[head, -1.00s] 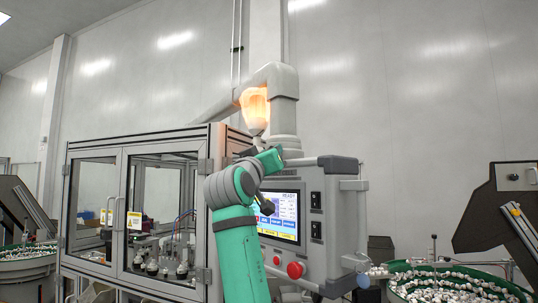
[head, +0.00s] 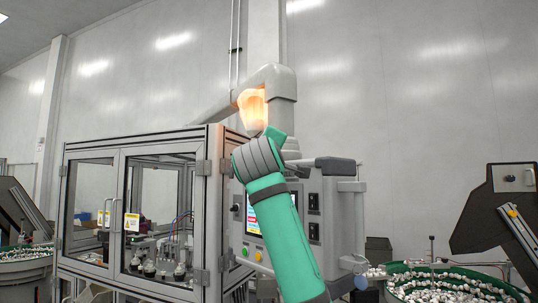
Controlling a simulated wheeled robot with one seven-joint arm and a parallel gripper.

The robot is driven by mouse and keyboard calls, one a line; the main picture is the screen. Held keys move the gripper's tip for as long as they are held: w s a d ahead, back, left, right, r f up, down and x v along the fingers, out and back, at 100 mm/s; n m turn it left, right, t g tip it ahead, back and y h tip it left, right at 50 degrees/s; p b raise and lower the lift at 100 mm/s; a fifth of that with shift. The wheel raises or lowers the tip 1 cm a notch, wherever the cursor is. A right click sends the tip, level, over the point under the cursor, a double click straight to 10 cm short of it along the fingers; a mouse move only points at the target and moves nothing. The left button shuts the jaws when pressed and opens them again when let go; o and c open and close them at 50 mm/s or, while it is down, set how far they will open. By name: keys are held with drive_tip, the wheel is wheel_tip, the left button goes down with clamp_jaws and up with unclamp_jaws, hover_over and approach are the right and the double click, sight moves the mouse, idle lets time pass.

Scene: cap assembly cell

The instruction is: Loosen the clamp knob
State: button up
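I cannot clearly make out a clamp knob. A dark blue rounded knob-like part (head: 362,281) shows low at the right of the control panel (head: 330,235), below a grey bracket; I cannot tell whether it is the clamp knob. My green and grey arm rises across the front of the panel, its wrist high, just below the glowing orange lamp (head: 253,108). My gripper's fingers are hidden behind the arm, so their opening does not show. The arm covers the right of the screen (head: 253,216) and the panel's lower middle.
A framed glass enclosure (head: 160,222) stands left of the panel, with capped pieces inside. A grey support post and boom (head: 281,85) rise behind the panel. A green-rimmed bowl of small white parts (head: 455,266) stands at the right. The upper right is open.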

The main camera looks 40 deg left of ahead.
drive_tip(key=shift+n, duration=0.3)
drive_tip(key=o, duration=1)
drive_tip(key=shift+o, duration=0.2)
drive_tip(key=shift+s, duration=0.1)
drive_tip(key=v, duration=1)
drive_tip(key=shift+s+d, duration=0.25)
drive_tip(key=shift+d, duration=0.05)
